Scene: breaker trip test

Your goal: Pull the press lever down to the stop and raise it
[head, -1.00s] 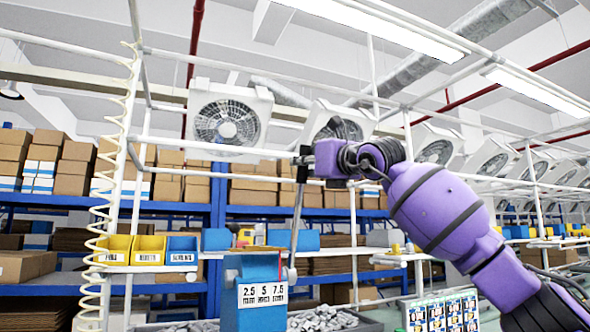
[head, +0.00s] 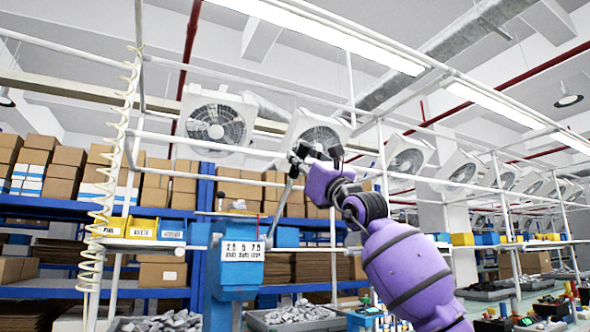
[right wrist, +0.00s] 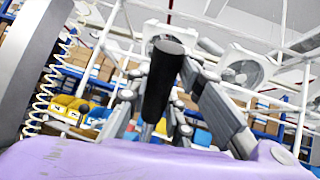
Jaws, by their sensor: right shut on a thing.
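The blue press (head: 232,277) stands left of centre in the head view, with a white label reading 2.5, 5 and 7.5 on its upper part. Its thin grey lever (head: 280,208) rises from the right side of the press and leans up to the right. My right gripper (head: 296,160) is at the lever's top end, above the press. In the right wrist view, the lever's black handle (right wrist: 163,80) stands between the fingers of the right gripper (right wrist: 158,105), which is shut on it. My left gripper is out of view.
Yellow and blue bins (head: 142,228) hang left of the press, beside a coiled cream hose (head: 107,190). Trays of grey parts (head: 297,313) lie near the press. White frame bars (head: 245,151) run behind the gripper. Shelves with cardboard boxes stand further back.

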